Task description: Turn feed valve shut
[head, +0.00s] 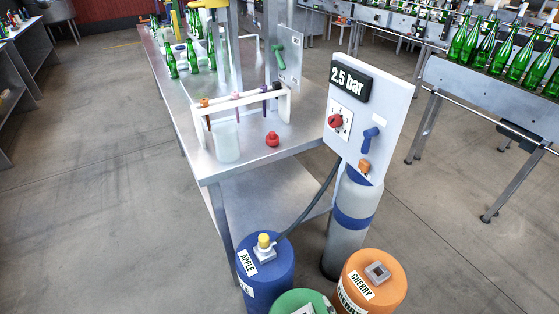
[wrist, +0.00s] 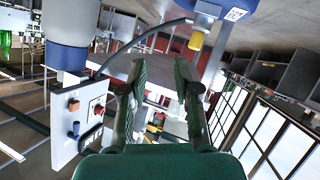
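A white panel (head: 397,88) carries a "2.5 bar" display (head: 351,82), a red dial knob (head: 335,121) and a blue lever (head: 369,138), with an orange fitting (head: 364,165) at its lower edge. The blue lever's handle hangs downward at a slight slant. In the wrist view, which looks upside down, the panel (wrist: 66,146) is at left with the blue lever (wrist: 76,128). A green lever (head: 279,55) sits on another panel behind the bench. No readable label names the feed valve. My gripper (wrist: 160,70) is open and empty, apart from the panel, and not in the head view.
A blue APPLE keg (head: 265,277) with a yellow coupler (head: 264,241) and hose, an orange CHERRY keg (head: 372,287) and a green keg stand in front. A grey gas cylinder (head: 346,235) is below the panel.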

